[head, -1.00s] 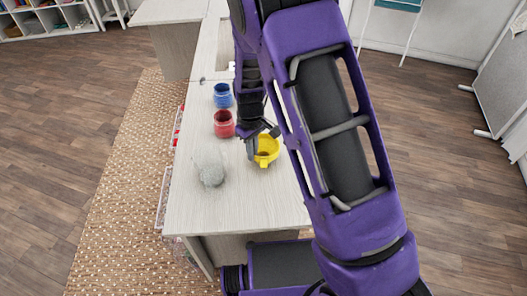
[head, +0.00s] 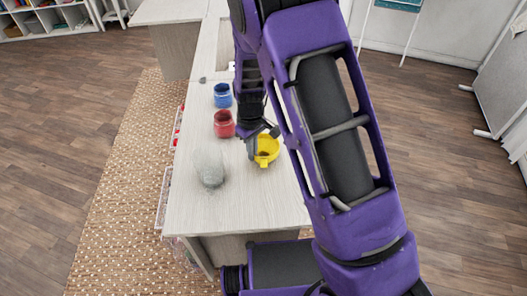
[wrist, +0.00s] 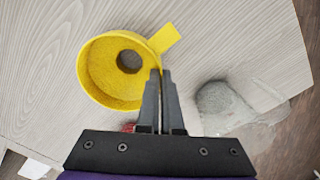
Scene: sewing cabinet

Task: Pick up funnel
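The yellow funnel (head: 267,149) is on the light wood tabletop, with its tab towards the near side in the head view. In the wrist view the funnel (wrist: 108,92) shows its wide round mouth, a dark hole in the middle and a tab at upper right. My gripper (wrist: 161,72) has its two dark fingers close together at the funnel's right rim, with the thin rim between the tips. In the head view my gripper (head: 256,142) is at the funnel's left edge, partly hidden by my arm. No gap between funnel and table can be made out.
A red jar (head: 224,123) and a blue jar (head: 222,95) stand left of my gripper. A grey rounded lump (head: 209,170), with something see-through around it, lies nearer the front left. The tabletop (head: 240,210) in front is clear up to its edge.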

